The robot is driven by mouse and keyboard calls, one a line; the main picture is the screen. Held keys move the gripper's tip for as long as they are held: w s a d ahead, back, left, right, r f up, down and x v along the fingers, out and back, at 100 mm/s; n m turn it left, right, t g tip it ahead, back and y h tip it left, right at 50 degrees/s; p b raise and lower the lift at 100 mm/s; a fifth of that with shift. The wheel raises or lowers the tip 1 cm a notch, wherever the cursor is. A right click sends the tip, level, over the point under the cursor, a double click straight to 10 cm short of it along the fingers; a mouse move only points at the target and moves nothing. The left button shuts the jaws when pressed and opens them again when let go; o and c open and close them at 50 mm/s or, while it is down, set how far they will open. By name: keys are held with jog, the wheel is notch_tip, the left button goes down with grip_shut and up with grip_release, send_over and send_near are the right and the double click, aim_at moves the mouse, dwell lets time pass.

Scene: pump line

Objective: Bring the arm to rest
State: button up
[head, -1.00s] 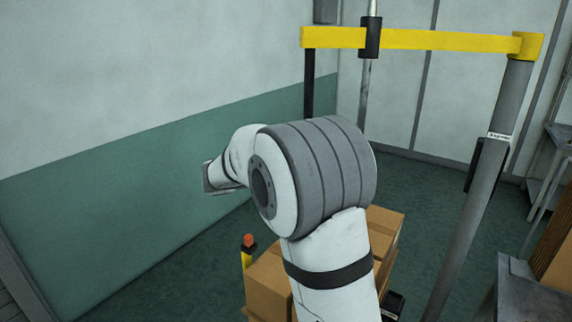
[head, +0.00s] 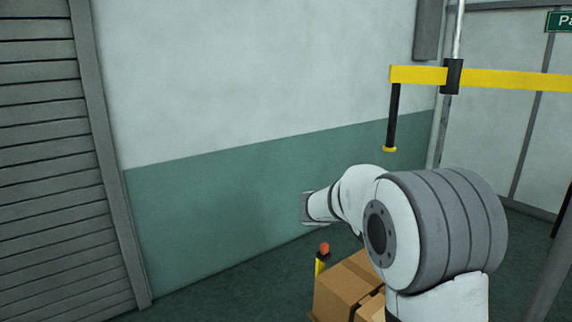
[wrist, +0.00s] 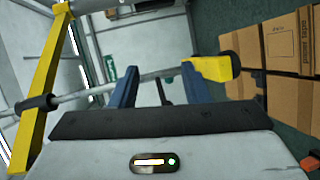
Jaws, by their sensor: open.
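My gripper (wrist: 160,86) shows in the wrist view with its two dark blue fingers apart and nothing held between them. A thin pole in the background passes behind the fingers. In the head view my arm, white with a large grey ribbed joint, rises from the bottom right and bends left toward the wall. My gripper's fingers cannot be made out in the head view.
Cardboard boxes (head: 343,287) stand below my arm; boxes (wrist: 285,50) also fill the wrist view's right side. A yellow bar (head: 505,80) crosses at upper right. A shutter (head: 38,150) stands left of the bare green-and-white wall (head: 220,200).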

jog(key=s+a+f+g+y, duration=0.1)
jog(key=s+f+y, duration=0.25)
jog(key=s, duration=0.55)
jog(key=s+a+f+g+y, duration=0.15)
jog(key=s+y, duration=0.35)
jog(key=s, duration=0.5)
jog(key=s+a+f+m+t+y, duration=0.1)
jog(key=s+a+f+y, duration=0.4)
jog(key=s, duration=0.5)
jog(key=shift+a+m+t+y, duration=0.4)
jog(key=shift+a+t+y, duration=0.45)
jog(key=shift+a, duration=0.85)
